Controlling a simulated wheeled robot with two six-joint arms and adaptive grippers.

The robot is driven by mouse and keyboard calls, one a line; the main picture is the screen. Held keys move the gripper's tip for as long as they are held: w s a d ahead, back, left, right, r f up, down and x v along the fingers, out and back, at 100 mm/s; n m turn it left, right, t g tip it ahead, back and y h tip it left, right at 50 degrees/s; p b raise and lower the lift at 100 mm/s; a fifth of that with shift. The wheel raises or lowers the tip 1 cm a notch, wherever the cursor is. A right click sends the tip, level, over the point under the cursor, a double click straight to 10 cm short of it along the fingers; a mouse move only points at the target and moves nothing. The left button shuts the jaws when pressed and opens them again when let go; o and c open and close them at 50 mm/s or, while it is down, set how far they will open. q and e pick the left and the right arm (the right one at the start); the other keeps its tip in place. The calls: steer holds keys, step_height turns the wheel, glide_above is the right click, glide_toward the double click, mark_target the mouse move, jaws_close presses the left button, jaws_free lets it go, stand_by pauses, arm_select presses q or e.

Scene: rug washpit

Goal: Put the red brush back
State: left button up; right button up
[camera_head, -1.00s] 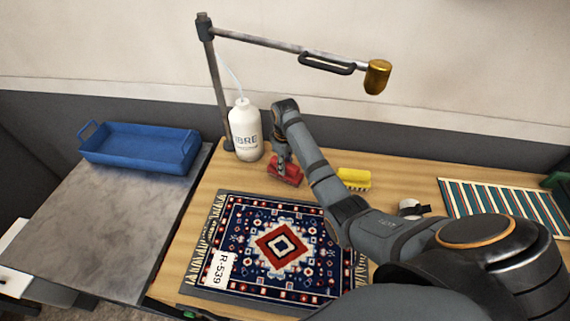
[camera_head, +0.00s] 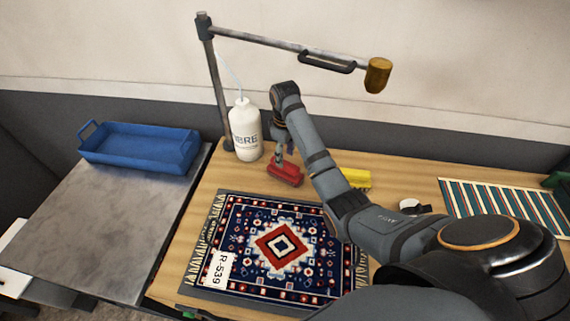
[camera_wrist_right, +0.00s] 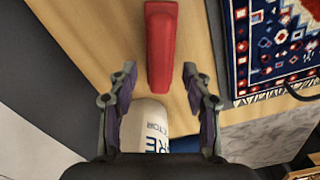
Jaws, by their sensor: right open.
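The red brush (camera_head: 286,174) lies on the wooden table, behind the patterned rug and to the right of the white bottle. In the right wrist view the red brush (camera_wrist_right: 160,45) lies lengthwise ahead of the fingertips, in line with the gap between them. My right gripper (camera_head: 279,158) is just above and beside the brush in the head view. In the wrist view my right gripper (camera_wrist_right: 160,75) has its two fingers spread apart with nothing held between them. The brush's bristles are not visible. My left gripper is not in view.
The white bottle (camera_head: 245,131) stands close left of my right gripper. A yellow brush (camera_head: 357,178) lies to the right, partly behind my arm. The rug (camera_head: 236,240) lies in front. A blue tray (camera_head: 140,158) sits at left; a striped mat (camera_head: 500,205) lies at right.

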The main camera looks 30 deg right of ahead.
step_height(320, 180, up, 7)
steer(key=p, duration=0.6)
steer(key=shift+s, duration=0.1)
